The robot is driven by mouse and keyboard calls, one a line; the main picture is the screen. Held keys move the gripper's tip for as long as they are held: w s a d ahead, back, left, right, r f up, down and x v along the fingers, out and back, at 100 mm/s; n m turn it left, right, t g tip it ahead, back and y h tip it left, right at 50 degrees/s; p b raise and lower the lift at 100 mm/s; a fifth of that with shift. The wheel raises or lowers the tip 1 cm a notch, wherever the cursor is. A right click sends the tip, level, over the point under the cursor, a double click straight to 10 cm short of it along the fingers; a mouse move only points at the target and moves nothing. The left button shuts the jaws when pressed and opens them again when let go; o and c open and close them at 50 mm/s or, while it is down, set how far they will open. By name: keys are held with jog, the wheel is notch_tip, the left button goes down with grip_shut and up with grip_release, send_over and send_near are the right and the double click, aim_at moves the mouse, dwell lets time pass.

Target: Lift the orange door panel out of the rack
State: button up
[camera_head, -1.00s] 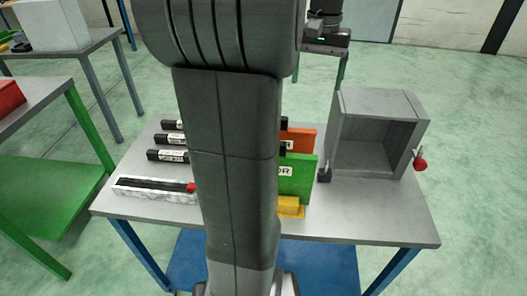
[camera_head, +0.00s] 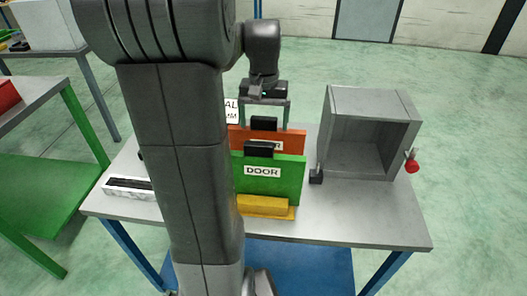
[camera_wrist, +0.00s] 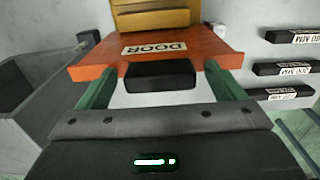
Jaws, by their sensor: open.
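The orange door panel (camera_head: 295,141) stands upright behind the green door panel (camera_head: 270,178) at the yellow rack (camera_head: 265,208) on the table. The orange panel has a black handle (camera_head: 264,123) on its top edge, and part of its label is hidden by the green panel's black handle. My gripper (camera_head: 264,127) is open above the orange panel, pointing down, with one finger on each side of its handle. In the wrist view, the orange panel (camera_wrist: 207,48) and its handle (camera_wrist: 160,75) lie between my spread fingers. I cannot tell whether the fingers touch anything.
A grey open box (camera_head: 370,125) with a red knob (camera_head: 411,166) stands at the right of the table. A white tray (camera_head: 128,188) lies at the left. Labelled black bars (camera_wrist: 283,69) show in the wrist view. The table's front right is clear.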

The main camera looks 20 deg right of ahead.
jog(key=shift+f, duration=0.15)
jog(key=shift+c, duration=0.2)
jog(key=c, duration=1.7)
